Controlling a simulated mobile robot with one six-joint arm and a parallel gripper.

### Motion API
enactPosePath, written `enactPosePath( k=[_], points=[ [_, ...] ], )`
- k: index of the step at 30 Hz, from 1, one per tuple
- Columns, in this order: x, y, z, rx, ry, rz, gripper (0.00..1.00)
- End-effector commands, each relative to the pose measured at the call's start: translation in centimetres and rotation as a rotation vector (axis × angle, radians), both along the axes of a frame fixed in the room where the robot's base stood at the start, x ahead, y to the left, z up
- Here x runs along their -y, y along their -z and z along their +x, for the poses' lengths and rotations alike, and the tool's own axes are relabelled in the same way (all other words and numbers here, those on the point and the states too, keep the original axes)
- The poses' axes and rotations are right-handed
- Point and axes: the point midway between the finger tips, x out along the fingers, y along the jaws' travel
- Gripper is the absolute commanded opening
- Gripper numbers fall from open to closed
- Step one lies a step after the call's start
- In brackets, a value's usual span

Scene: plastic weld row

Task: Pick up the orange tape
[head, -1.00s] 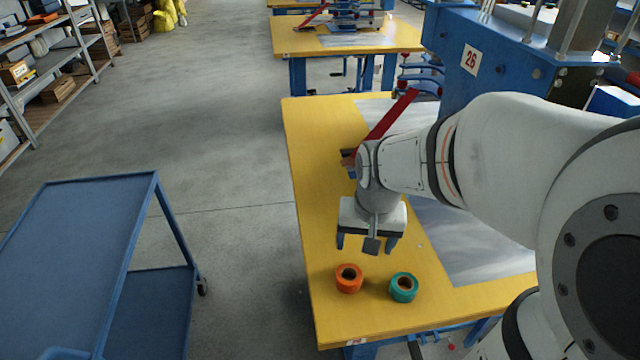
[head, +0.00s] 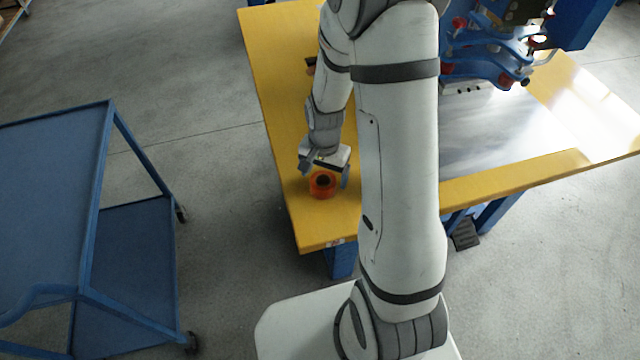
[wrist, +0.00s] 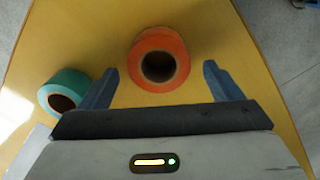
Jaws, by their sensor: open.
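The orange tape (head: 323,190) is a roll lying flat near the front left corner of the yellow table, its hole facing up. It also shows in the wrist view (wrist: 159,84), just beyond and between the fingertips. My gripper (head: 325,174) is open and empty, close to the roll, with a finger to each side in the head view. In the wrist view the gripper (wrist: 157,80) has its fingers spread wider than the roll, and neither visibly touches it.
A teal tape roll (wrist: 62,92) lies left of the left finger in the wrist view; my arm hides it in the head view. The yellow table (head: 275,75) has an edge close by. A blue cart (head: 50,170) stands left, and a blue machine (head: 490,50) stands back right.

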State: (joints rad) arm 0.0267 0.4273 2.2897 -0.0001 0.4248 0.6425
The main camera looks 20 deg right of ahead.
Motion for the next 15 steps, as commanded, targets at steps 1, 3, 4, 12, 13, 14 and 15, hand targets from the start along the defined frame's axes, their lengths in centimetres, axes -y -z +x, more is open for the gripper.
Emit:
enactPosePath(
  k=[1, 3, 4, 12, 13, 14, 15],
  points=[
    [0.1, 0.9, -0.2, -0.005, 0.001, 0.0, 0.86],
    [0.1, 1.8, -0.1, -0.004, 0.0, 0.0, 0.86],
    [0.1, 2.1, -0.1, -0.003, 0.0, 0.0, 0.86],
    [0.1, 2.7, -0.1, 0.0, 0.0, 0.0, 0.86],
    [0.1, 2.7, -0.1, 0.0, 0.0, 0.0, 0.86],
    [0.1, 2.7, -0.1, 0.0, 0.0, 0.0, 0.86],
    [0.1, 2.7, -0.1, 0.0, 0.0, 0.0, 0.83]
  ],
)
